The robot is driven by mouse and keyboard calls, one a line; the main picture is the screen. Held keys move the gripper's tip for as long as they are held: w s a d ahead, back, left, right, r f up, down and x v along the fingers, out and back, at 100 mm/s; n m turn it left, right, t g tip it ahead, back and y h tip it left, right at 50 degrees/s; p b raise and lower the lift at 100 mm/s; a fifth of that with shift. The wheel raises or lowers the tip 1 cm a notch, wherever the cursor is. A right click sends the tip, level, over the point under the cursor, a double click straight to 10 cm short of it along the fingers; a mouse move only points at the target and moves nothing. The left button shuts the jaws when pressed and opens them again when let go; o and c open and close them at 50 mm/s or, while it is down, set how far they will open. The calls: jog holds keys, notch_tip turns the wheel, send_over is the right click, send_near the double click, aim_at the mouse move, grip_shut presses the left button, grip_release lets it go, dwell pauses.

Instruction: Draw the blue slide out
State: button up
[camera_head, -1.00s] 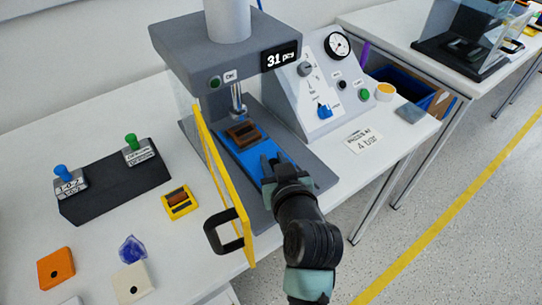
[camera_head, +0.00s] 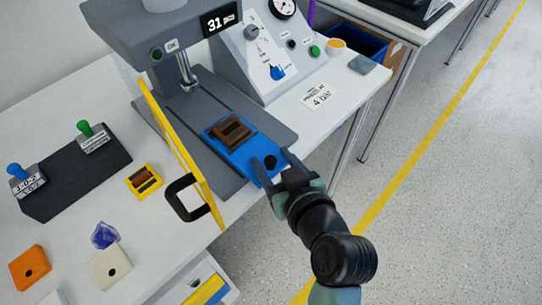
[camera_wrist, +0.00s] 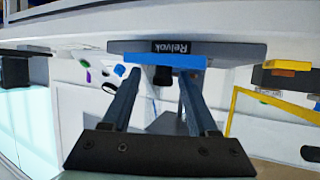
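The blue slide (camera_head: 243,147) sticks out of the front of the grey press (camera_head: 150,45), on its grey base (camera_head: 185,128). A brown block (camera_head: 230,130) sits on the slide, in front of the plunger (camera_head: 187,76) and clear of it. A black knob (camera_head: 270,162) stands at the slide's front end. My gripper (camera_head: 274,168) is at this end, its fingers apart on either side of the knob. The wrist view shows the slide's blue edge (camera_wrist: 180,60) and the dark knob (camera_wrist: 162,76) between the open fingers (camera_wrist: 158,92), with gaps beside it.
The yellow-framed guard (camera_head: 180,150) with a black handle stands open left of the slide. A grey control panel (camera_head: 268,50) with a blue knob is behind right. A yellow holder (camera_head: 144,181) and black switch box (camera_head: 75,172) lie left. Floor in front right is free.

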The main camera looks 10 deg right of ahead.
jog(key=shift+w+a, duration=0.1)
jog(key=v, duration=1.3)
jog(key=shift+p, duration=0.4)
jog(key=shift+f, duration=0.1)
